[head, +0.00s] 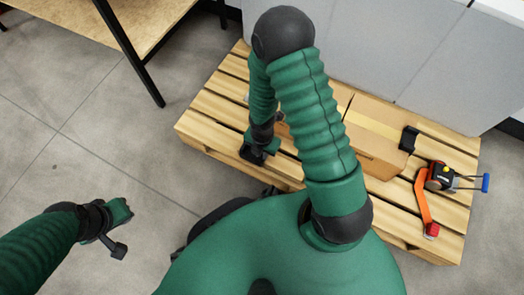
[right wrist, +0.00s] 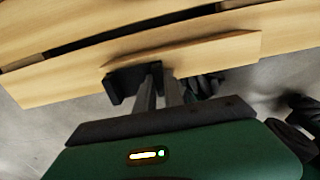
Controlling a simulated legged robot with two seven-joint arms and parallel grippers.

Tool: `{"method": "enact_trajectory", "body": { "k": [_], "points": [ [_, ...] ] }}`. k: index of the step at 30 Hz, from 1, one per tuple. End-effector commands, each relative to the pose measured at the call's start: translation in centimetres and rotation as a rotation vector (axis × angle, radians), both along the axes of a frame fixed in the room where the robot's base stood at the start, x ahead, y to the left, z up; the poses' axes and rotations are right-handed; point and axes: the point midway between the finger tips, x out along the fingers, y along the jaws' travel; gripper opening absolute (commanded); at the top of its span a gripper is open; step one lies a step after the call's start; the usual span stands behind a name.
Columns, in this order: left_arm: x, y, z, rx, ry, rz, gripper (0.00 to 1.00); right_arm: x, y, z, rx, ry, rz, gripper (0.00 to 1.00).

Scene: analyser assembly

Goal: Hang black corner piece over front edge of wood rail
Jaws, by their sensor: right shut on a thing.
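The black corner piece (right wrist: 124,82) is at the front edge of the wood rail (right wrist: 60,86) in the right wrist view, just left of my fingertips. My right gripper (right wrist: 160,82) is shut on it. In the head view the right gripper (head: 256,151) is low at the pallet's front left, and the dark piece there blends with the fingers. I cannot tell whether the piece rests on the rail or is only held against it. My left gripper (head: 116,228) is over bare floor at the lower left, away from the rail; its finger opening is unclear.
The wooden pallet (head: 215,105) carries a cardboard box (head: 372,125) with another black corner piece (head: 408,138) on its edge. Grey panels (head: 380,45) stand behind. A wooden table (head: 90,25) is upper left. Floor at left is clear.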

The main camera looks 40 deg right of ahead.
Motion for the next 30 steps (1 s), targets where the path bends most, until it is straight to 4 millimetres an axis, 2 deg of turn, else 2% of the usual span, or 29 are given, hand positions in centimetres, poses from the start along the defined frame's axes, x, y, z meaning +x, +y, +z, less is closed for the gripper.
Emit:
{"method": "enact_trajectory", "body": {
  "k": [30],
  "points": [
    [0.0,0.0,-0.19,0.0,0.0,0.0,0.0,0.0,0.0,-0.44,0.0,0.0,0.0,0.0]
  ]
}}
